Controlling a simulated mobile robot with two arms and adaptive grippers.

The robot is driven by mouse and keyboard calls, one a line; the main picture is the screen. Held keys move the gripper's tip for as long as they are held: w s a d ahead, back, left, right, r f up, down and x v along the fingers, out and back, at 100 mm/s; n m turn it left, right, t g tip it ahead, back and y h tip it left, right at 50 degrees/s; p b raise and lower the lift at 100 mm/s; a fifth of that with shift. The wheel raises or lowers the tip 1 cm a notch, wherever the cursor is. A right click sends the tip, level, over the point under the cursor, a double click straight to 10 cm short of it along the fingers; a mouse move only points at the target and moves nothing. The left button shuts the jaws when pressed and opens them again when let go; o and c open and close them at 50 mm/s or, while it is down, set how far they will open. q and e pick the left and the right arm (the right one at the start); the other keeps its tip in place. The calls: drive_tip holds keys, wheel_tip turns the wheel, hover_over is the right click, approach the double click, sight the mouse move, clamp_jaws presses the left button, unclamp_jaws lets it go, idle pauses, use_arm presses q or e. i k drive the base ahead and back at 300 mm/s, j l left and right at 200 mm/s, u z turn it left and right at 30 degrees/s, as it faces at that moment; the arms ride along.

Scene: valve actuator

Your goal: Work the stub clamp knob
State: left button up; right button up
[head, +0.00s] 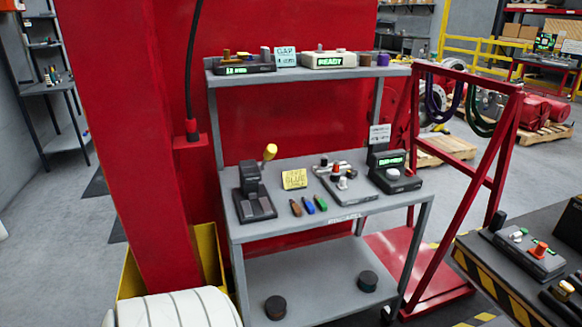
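No knob is plainly marked as the stub clamp knob. A grey fixture plate (346,187) with a red-topped knob (335,168), a white knob (342,183) and small fittings lies on the middle shelf of the grey cart. At the right, a grey device (525,255) with an orange knob (540,249) and a small green-and-white part sits on a dark bench. Neither of my grippers is in view.
A red frame (492,180) stands between cart and striped bench (492,282). Grey floor (440,195) shows behind.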

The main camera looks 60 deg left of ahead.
sight(351, 173)
drive_tip(key=u, duration=1.65)
